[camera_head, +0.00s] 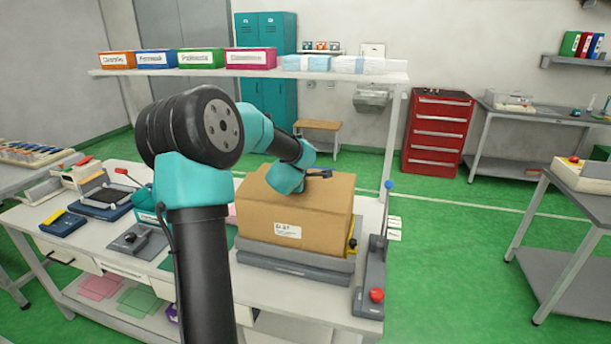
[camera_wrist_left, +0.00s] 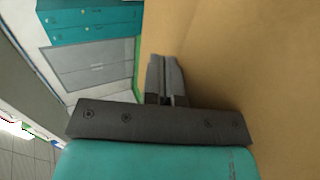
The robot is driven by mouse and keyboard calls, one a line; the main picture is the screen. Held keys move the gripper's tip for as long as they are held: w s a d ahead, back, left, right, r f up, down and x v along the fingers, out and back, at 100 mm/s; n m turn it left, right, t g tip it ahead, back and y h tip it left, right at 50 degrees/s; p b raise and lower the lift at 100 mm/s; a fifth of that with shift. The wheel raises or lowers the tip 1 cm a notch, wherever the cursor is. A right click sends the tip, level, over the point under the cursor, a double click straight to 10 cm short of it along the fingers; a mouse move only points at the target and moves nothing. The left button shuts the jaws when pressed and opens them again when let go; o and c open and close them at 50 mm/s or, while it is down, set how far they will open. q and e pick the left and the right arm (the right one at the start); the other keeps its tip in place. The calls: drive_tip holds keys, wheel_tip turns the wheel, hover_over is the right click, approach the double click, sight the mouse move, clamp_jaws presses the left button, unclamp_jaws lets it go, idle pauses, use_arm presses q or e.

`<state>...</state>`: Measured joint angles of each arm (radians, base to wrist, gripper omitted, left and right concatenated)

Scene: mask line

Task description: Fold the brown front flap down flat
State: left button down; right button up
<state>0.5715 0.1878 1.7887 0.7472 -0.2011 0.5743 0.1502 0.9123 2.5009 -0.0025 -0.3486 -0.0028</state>
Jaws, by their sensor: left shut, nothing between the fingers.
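The brown cardboard box (camera_head: 330,215) sits on a grey platform with a white label on its front face. Its top looks flat from here, and I cannot make out a separate front flap edge. My left gripper (camera_head: 322,174) is shut and empty at the top of the box, toward its far side. In the left wrist view my shut fingers (camera_wrist_left: 166,78) lie beside a broad brown cardboard surface (camera_wrist_left: 240,50), close to its edge. I cannot tell whether they touch it. My right gripper is not in view.
The grey platform (camera_head: 290,262) has a yellow part at its right. A grey stand (camera_head: 372,270) with a red knob and blue-tipped post is right of the box. Tools lie on the bench at left. A shelf (camera_head: 340,76) with coloured bins runs behind.

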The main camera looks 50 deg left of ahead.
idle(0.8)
use_arm(q)
drive_tip(key=shift+r, duration=0.75)
drive_tip(key=shift+s+a+r, duration=0.1)
